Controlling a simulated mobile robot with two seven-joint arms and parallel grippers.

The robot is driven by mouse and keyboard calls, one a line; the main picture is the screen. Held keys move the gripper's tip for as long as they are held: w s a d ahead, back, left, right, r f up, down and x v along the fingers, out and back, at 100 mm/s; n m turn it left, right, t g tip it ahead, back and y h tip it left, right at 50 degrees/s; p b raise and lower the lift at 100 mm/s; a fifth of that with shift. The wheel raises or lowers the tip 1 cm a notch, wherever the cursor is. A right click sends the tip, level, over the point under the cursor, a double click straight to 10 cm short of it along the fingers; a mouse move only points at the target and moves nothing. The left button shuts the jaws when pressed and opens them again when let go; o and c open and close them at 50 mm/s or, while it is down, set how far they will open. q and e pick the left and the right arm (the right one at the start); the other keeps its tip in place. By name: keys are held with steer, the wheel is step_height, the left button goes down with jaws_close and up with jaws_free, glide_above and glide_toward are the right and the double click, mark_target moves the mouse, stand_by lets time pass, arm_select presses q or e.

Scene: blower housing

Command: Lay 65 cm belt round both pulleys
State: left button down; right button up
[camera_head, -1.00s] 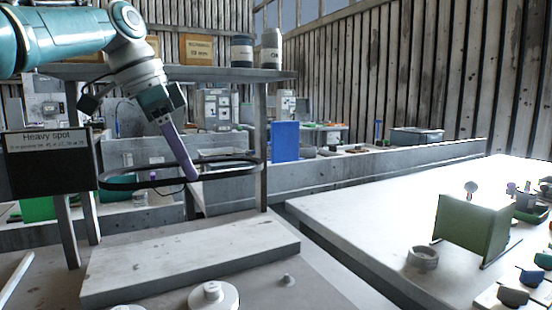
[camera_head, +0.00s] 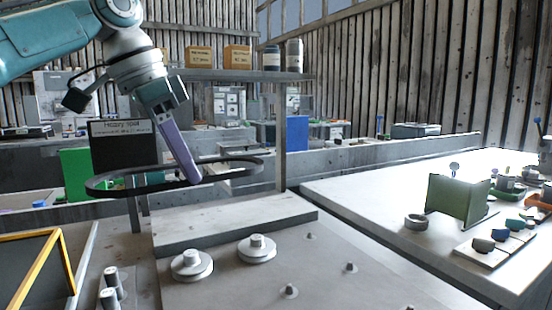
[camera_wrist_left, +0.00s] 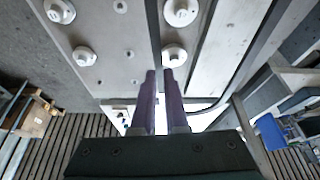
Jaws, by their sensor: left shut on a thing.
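My left gripper (camera_head: 194,178) has purple fingers, which also show in the left wrist view (camera_wrist_left: 160,82). It is shut on the black belt (camera_head: 238,160). The belt hangs in the air as a wide, nearly level loop, clear of the pulleys. Two pale round stepped pulleys stand below on the grey bench: a left pulley (camera_head: 192,266) and a right pulley (camera_head: 257,250). They are close together, with nothing around them. In the left wrist view part of the belt (camera_wrist_left: 155,35) runs away from the fingers. My right gripper is not in view.
A raised grey slab (camera_head: 235,222) lies behind the pulleys. Small pegs (camera_head: 289,291) stand on the bench to their right. A shelf post (camera_head: 283,140) rises near the belt's right end. A black sign (camera_head: 122,148) stands behind the belt. A yellow-framed panel (camera_head: 40,265) is at left.

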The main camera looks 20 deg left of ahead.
arm_select(q)
steer(key=s+d+r+n+t+y, duration=0.1)
steer(key=s+d+n, duration=0.5)
steer(key=s+d, duration=0.6)
steer(key=shift+s+r+n+y, duration=0.3)
steer(key=shift+s+y, duration=0.4)
steer(key=shift+s, duration=0.35)
